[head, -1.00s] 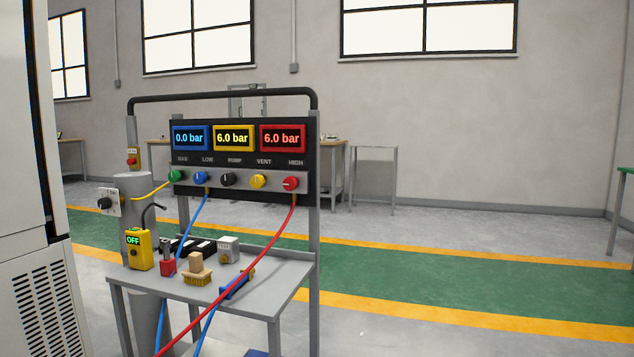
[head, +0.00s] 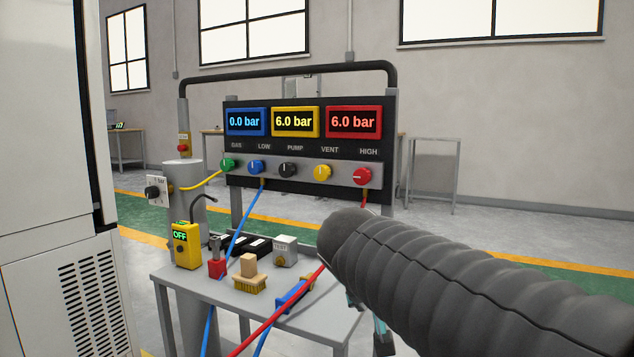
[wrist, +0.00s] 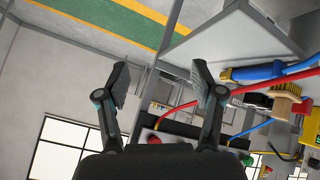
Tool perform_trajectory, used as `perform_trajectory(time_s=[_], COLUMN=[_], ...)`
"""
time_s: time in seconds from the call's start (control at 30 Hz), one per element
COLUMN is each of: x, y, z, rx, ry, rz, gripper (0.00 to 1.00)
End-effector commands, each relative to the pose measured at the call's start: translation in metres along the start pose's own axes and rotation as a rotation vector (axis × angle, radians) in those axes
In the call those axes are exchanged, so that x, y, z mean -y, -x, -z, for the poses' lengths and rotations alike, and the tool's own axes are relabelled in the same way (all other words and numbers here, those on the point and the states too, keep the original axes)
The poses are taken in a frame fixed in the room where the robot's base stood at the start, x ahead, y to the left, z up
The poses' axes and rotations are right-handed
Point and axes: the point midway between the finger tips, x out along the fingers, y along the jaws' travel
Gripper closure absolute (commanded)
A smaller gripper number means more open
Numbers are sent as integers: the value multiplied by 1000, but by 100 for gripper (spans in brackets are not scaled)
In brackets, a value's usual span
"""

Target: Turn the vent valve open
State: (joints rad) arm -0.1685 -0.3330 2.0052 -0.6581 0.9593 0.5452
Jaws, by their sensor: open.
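The vent valve (head: 322,173) is a round yellow knob with a pale mark, below the VENT label on the panel (head: 300,188). It sits between the black pump knob (head: 288,170) and the red high knob (head: 362,176). The yellow display (head: 295,122) reads 6.0 bar. In the wrist view my gripper (wrist: 160,85) is open, with nothing between its fingers. In the head view my dark arm hides most of it, low and to the right of the panel. I cannot make out the vent valve surely in the wrist view.
A red hose (head: 275,326) and a blue hose (head: 238,232) run down from the panel across the grey cart table (head: 180,287). A wooden brush (head: 249,275) and a yellow OFF box (head: 186,246) stand there. A white cabinet (head: 50,150) is at left.

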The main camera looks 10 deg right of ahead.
Motion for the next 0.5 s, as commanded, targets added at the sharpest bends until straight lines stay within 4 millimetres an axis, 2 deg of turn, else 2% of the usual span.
perform_trajectory(time_s=[0.03, 0.1, 0.3, 0.4, 0.5], x=[8, 15, 54, 77, 98], y=[-9, -13, -14, -9, -2], z=[28, 69, 177, 220, 250], rx=[-44, -118, -370, -493, -598], ry=[-4, -23, -97, -137, -171], rz=[-41, -101, -230, -266, -285], gripper=[33, 33, 33, 33, 33])
